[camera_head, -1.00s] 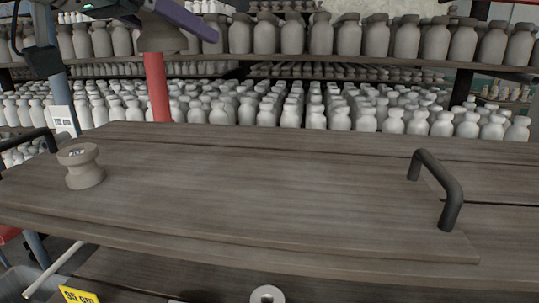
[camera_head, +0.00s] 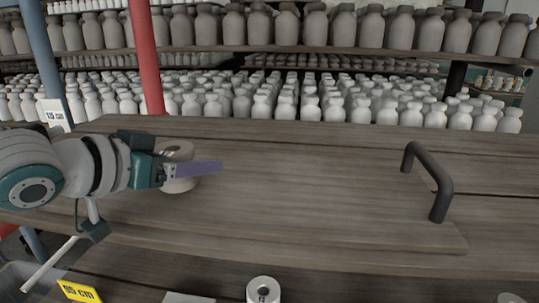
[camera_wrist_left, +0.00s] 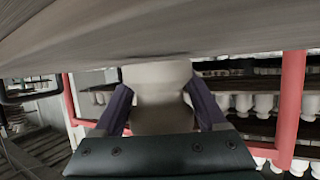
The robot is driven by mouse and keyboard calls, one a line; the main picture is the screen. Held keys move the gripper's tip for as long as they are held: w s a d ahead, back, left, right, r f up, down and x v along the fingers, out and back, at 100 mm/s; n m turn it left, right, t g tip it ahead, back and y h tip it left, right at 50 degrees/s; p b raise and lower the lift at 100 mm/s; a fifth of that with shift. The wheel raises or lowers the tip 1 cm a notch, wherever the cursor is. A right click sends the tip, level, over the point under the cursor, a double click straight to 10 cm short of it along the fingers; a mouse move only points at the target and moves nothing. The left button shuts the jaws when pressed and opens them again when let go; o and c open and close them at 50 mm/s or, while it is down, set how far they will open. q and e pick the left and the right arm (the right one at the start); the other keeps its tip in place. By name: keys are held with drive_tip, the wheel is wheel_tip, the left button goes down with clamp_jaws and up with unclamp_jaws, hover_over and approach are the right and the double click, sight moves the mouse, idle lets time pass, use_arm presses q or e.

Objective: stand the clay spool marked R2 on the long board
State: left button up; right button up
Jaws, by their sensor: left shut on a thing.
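A grey-brown clay spool (camera_head: 178,150) is upright at the left part of the long board (camera_head: 310,200). My left gripper (camera_head: 190,171) is shut on it, with a purple finger across its near side. In the left wrist view the spool (camera_wrist_left: 160,100) sits between both purple fingers (camera_wrist_left: 160,108), and its end meets the board's surface (camera_wrist_left: 150,40); I cannot tell whether its weight rests there. Its mark is not readable. My left arm covers the board's left end, where another spool stood earlier. My right gripper is not in view.
A black handle (camera_head: 441,185) rises at the board's right end. Another spool (camera_head: 263,291) is at the front, below the board, near a yellow sign (camera_head: 79,291). A red post (camera_head: 146,60) and shelves of bottles stand behind. The middle of the board is clear.

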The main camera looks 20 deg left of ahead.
use_arm(q)
drive_tip(key=shift+f, duration=0.15)
drive_tip(key=shift+f, duration=0.1)
drive_tip(key=o, duration=1.6)
drive_tip(key=v, duration=1.2)
